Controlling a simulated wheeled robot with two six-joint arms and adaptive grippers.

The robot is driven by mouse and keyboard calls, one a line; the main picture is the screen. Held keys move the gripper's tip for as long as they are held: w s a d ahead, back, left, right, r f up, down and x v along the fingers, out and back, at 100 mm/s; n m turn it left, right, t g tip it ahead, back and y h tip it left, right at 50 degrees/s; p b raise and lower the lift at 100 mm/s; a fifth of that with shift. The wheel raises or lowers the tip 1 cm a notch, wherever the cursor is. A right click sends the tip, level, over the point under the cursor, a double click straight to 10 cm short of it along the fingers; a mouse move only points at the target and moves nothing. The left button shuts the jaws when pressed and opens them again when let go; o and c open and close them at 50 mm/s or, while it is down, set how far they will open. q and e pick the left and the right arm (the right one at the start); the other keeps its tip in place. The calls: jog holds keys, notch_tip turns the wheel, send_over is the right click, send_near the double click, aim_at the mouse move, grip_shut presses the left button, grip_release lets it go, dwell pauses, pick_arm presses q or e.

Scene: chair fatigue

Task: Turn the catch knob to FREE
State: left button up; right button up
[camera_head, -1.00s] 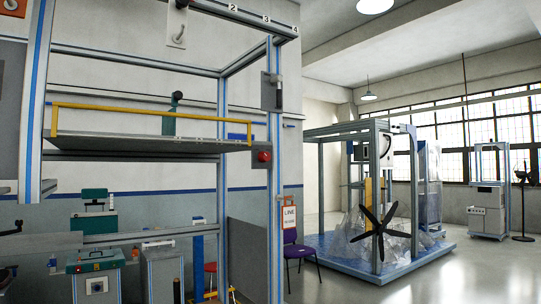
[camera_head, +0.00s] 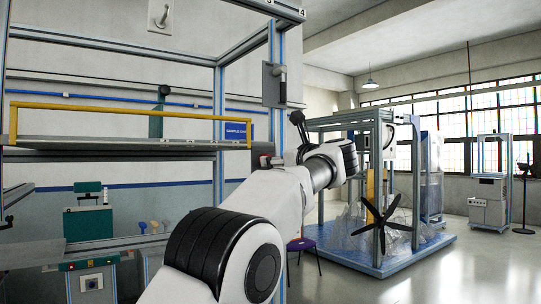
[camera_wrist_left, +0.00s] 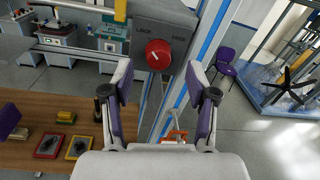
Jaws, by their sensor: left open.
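The red round catch knob (camera_wrist_left: 158,53) sits on a grey box (camera_wrist_left: 165,30) in the left wrist view. A label at its upper left appears to read LOCK, and the one at upper right is blurred. A small pale mark shows on the knob's face, near its left side. My left gripper (camera_wrist_left: 160,87) is open and empty, its purple-padded fingers spread below and to either side of the knob, apparently not touching it. In the head view my left arm crosses the middle and hides most of the knob's area. My right gripper is not in view.
A blue-edged aluminium post (camera_wrist_left: 205,42) stands right beside the knob box. A wooden bench top (camera_wrist_left: 60,125) with several small items lies at lower left. Open floor lies at right.

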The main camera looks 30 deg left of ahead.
pick_arm(q)
jog(key=x, duration=0.3)
jog(key=shift+a+f+p, duration=0.1)
jog(key=shift+a+p, duration=0.2)
jog(key=shift+p, duration=0.1)
jog(key=shift+d, duration=0.1)
jog(key=c, duration=0.4)
grip_shut()
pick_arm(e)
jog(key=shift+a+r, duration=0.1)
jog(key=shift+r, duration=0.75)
